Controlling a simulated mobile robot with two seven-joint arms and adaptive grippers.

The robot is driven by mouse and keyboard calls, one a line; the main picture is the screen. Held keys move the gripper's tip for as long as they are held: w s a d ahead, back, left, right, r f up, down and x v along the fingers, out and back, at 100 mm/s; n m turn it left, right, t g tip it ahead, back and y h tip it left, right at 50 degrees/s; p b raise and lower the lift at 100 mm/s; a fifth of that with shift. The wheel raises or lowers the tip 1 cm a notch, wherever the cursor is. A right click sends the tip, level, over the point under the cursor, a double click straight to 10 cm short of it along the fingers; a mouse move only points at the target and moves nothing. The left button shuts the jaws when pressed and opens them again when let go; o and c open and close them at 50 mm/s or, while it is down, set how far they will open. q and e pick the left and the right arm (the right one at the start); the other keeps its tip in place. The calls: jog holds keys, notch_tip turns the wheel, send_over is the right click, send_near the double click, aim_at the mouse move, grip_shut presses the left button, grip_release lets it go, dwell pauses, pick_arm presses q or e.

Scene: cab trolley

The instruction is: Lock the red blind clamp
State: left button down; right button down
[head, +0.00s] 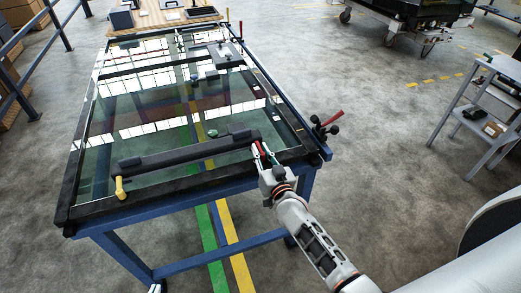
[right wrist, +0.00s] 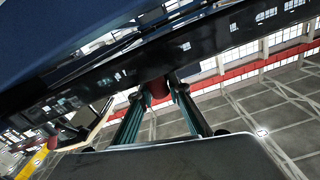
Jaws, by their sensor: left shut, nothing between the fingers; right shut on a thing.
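The blind, a long dark bar (head: 188,153), lies across the near end of the glass panel. A yellow clamp (head: 119,187) hangs at its left end. The red blind clamp (head: 262,151) is at its right end, mostly hidden by my right gripper (head: 259,156). The right wrist view shows the dark red clamp part (right wrist: 157,88) between the teal fingers of the right gripper (right wrist: 158,96), which is shut on it. Whether the clamp is locked I cannot tell. I cannot make out my left gripper in the head view.
The glass lies in a dark frame (head: 84,175) on a blue trolley. A red-handled toggle clamp (head: 326,127) with black knobs stands at the trolley's right edge. A grey shelf cart (head: 492,108) stands at the right. The floor between them is clear.

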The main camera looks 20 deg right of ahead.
jog(key=c, duration=2.1)
grip_release()
jog(key=shift+s+f, duration=0.1)
jog(key=shift+s, duration=0.35)
jog(key=s, duration=1.1)
jog(key=shift+d, duration=0.2)
jog(key=s+f+n+g, duration=0.2)
jog(key=s+f, duration=0.2)
jog(key=s, duration=0.2)
jog(key=s+f+n+g+y, duration=0.1)
jog(key=s+f+n+g, duration=0.1)
jog(key=s+f, duration=0.2)
jog(key=s+a+f+n+g+y, duration=0.1)
jog(key=s+f+n+g, duration=0.1)
jog(key=s+f, duration=0.3)
jog(key=shift+s+a+g, duration=0.1)
jog(key=shift+s+g, duration=0.4)
jog(key=shift+s, duration=1.4)
